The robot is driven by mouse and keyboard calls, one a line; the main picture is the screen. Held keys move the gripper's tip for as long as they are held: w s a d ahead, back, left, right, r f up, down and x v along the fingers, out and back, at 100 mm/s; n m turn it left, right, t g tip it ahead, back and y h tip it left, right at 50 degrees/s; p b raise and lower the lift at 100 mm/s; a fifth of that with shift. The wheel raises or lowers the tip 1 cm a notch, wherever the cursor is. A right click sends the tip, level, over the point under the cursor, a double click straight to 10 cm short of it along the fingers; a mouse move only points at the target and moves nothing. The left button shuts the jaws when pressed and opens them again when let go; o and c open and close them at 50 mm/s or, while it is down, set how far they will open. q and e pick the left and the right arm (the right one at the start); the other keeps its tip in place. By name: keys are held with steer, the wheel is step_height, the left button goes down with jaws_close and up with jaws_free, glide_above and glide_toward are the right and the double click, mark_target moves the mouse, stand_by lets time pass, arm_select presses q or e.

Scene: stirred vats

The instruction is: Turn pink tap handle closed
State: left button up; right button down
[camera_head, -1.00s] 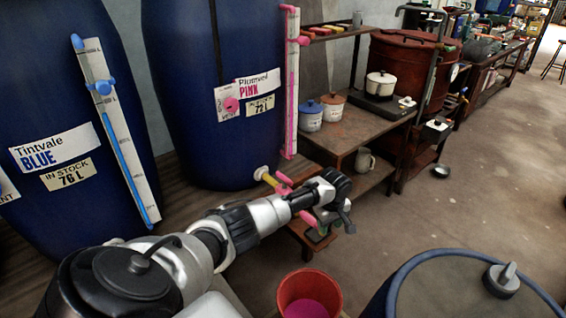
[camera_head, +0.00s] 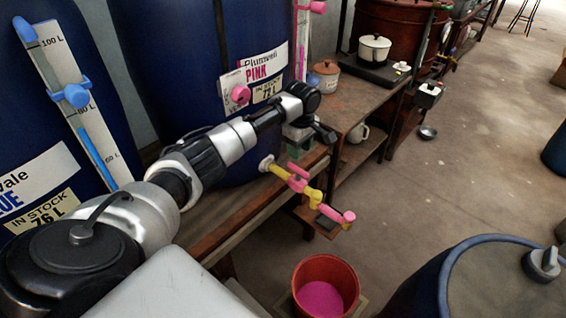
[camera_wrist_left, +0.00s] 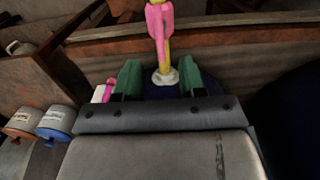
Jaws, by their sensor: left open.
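The pink tap handle (camera_head: 298,178) sits on a yellow tap low on the front of the dark blue Plumwell Pink vat (camera_head: 235,165). The tap runs out to a pink-ended spout (camera_head: 338,215). In the left wrist view the handle (camera_wrist_left: 159,18) shows at the top centre, above the yellow pipe (camera_wrist_left: 163,55). My left gripper (camera_head: 300,132) is above and behind the tap in the head view, partly hidden by my wrist. Its green fingers (camera_wrist_left: 159,78) stand apart, with nothing gripped between them. My right gripper is not in view.
A red bucket (camera_head: 325,285) with pink liquid stands on the floor below the spout. A wooden shelf edge (camera_head: 250,215) runs under the vats. A side table (camera_head: 345,100) with pots stands beyond. A blue-rimmed barrel (camera_head: 450,285) is at lower right; open floor lies between.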

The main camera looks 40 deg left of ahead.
mark_target(298, 168)
arm_select(q)
steer(key=shift+a+r, duration=0.15)
steer(key=shift+f, duration=0.2)
step_height(298, 168, down, 9)
steer(key=shift+f+b, duration=0.2)
steer(key=shift+b, duration=0.2)
steer(key=shift+f, duration=0.3)
steer(key=c, duration=0.8)
jaws_close()
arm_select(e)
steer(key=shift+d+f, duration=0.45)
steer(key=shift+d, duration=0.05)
